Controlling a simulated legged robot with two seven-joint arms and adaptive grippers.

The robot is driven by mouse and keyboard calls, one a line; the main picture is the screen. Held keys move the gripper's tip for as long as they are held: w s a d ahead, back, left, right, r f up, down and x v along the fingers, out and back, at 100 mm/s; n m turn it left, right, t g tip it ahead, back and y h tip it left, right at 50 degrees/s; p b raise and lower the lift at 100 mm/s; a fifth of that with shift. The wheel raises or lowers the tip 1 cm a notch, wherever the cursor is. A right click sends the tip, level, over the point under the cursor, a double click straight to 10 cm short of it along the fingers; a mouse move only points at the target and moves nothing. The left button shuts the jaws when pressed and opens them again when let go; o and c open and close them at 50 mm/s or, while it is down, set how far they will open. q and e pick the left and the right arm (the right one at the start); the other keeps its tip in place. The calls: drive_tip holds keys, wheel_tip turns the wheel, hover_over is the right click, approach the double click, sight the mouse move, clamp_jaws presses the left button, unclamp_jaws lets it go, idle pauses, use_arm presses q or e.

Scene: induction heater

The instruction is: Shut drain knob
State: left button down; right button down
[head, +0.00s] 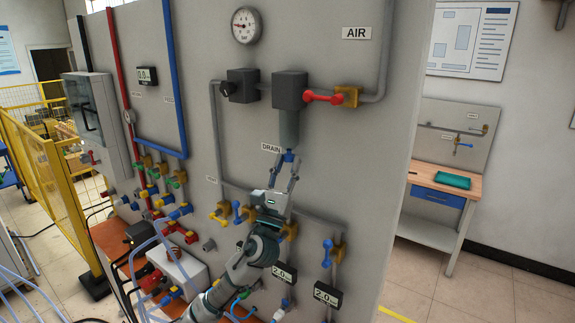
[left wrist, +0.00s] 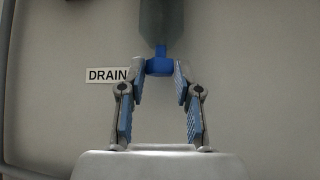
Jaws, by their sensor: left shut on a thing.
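The drain knob (head: 288,157) is a small blue piece under the grey cylindrical bowl (head: 288,128) on the wall panel. The DRAIN label (head: 271,148) is just left of it. My left gripper (head: 288,161) reaches up from below, its fingertips at the knob. In the left wrist view the blue knob (left wrist: 159,66) sits between the tips of my left gripper (left wrist: 160,72), which is shut on it. The grey bowl (left wrist: 161,22) is directly above. My right gripper is in neither view.
A red-handled valve (head: 323,97) is on the pipe right of the bowl, and a gauge (head: 246,25) is above. Several blue-handled valves and black displays (head: 327,293) are around my left arm. A workbench (head: 440,190) stands beyond the panel edge. Yellow fencing (head: 45,170) is at left.

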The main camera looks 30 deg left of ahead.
use_arm(q)
drive_tip(key=m+h, duration=0.1)
drive_tip(key=h, duration=0.1)
drive_tip(key=m+h, duration=0.1)
drive_tip(key=h, duration=0.2)
drive_tip(key=shift+a+h, duration=0.2)
drive_tip(key=shift+h, duration=0.1)
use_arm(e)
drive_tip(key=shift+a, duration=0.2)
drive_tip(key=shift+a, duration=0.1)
use_arm(q)
drive_tip(key=c, duration=0.8)
unclamp_jaws()
drive_tip(key=shift+a, duration=0.1)
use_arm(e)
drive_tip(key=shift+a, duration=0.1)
use_arm(q)
drive_tip(key=v, duration=1.2)
drive_tip(key=shift+f, duration=0.2)
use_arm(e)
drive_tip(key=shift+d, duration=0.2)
use_arm(q)
drive_tip(key=shift+w+a, duration=0.1)
